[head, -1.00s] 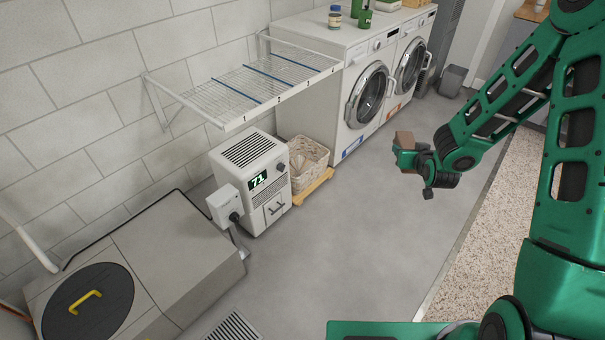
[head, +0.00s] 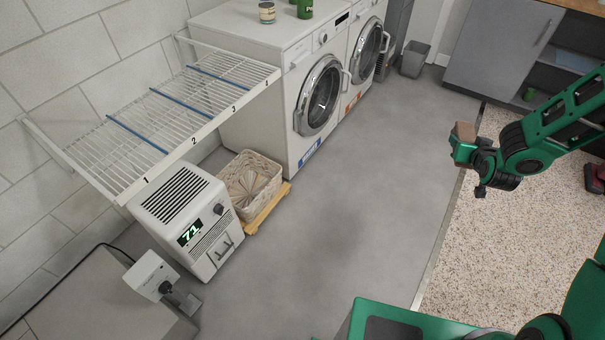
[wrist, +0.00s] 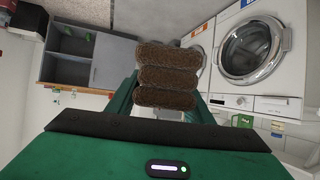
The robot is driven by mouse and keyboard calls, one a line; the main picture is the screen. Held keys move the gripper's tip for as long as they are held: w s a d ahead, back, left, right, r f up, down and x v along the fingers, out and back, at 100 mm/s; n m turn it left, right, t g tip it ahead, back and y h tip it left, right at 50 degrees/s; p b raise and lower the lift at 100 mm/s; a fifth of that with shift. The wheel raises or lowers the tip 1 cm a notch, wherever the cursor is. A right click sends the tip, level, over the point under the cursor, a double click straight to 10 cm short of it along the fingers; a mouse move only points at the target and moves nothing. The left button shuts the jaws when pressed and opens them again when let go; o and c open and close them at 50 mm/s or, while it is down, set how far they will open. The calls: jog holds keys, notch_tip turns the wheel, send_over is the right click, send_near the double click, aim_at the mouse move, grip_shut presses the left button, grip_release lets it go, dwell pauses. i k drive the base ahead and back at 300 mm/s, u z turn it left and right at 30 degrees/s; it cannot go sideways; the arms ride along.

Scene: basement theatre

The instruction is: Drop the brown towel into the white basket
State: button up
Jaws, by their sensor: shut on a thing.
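The brown towel (wrist: 167,76) is a folded or rolled bundle held between the fingers of my gripper in the wrist view. In the head view the towel (head: 464,131) is a small brown block at the tip of my gripper (head: 463,150), which is shut on it in the air, right of the basket. My gripper is well apart from the basket.
A wire drying shelf (head: 150,125) with numbered sections juts from the wall, partly above the white dehumidifier (head: 185,215) reading 71. The basket stands on a low wooden base (head: 267,207). A washing machine (head: 318,100) stands behind it. The grey floor (head: 350,200) between is clear.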

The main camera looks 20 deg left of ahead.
aim_at(252, 194)
jog(key=u, duration=0.2)
jog(key=i, duration=1.25)
jog(key=u, duration=0.6)
